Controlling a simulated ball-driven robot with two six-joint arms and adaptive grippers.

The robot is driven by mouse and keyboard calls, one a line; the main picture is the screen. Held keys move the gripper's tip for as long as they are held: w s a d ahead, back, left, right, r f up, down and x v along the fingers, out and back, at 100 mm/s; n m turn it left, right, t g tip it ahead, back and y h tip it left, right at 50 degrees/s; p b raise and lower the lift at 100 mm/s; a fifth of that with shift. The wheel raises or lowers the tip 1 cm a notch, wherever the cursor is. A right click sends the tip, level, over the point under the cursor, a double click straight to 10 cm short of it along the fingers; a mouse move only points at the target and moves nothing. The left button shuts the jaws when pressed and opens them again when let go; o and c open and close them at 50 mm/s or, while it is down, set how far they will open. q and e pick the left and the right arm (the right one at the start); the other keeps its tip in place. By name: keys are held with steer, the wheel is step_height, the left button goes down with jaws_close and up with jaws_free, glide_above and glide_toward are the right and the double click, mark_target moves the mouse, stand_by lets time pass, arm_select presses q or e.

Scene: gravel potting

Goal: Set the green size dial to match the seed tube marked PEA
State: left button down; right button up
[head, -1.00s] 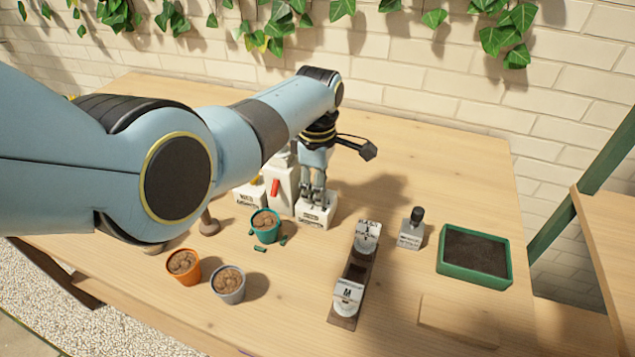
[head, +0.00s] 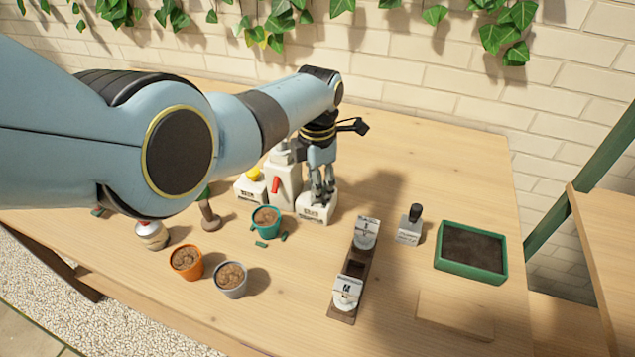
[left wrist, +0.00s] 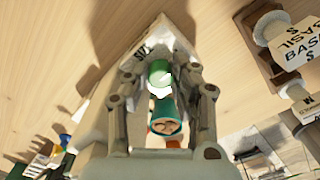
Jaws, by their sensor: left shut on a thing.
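My left gripper (head: 322,190) points down over a white box (head: 314,214) in the head view. In the left wrist view its fingers (left wrist: 160,88) are shut on the green dial (left wrist: 159,72), on top of the white box with a label reading roughly SIZE. The dial's pointer and setting cannot be read. A dark wooden rack (head: 356,268) holds two white-labelled seed tubes, a rear one (head: 366,233) and a front one (head: 347,292). In the left wrist view one tube's label (left wrist: 292,40) reads BASIL S. PEA is not readable on any tube. My right gripper is not in view.
Next to the dial box stand a white unit with a red lever (head: 276,184) and a box with a yellow button (head: 253,174). Teal (head: 266,221), orange (head: 186,262) and grey (head: 230,279) pots stand in front. A stamp (head: 410,226) and a green soil tray (head: 470,252) lie right.

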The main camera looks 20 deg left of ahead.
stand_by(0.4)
arm_select(q)
steer(key=c, duration=1.4)
jaws_free()
steer(key=shift+r, duration=0.1)
step_height(320, 180, up, 12)
steer(key=shift+f, duration=0.1)
steer(key=shift+s+f, duration=0.1)
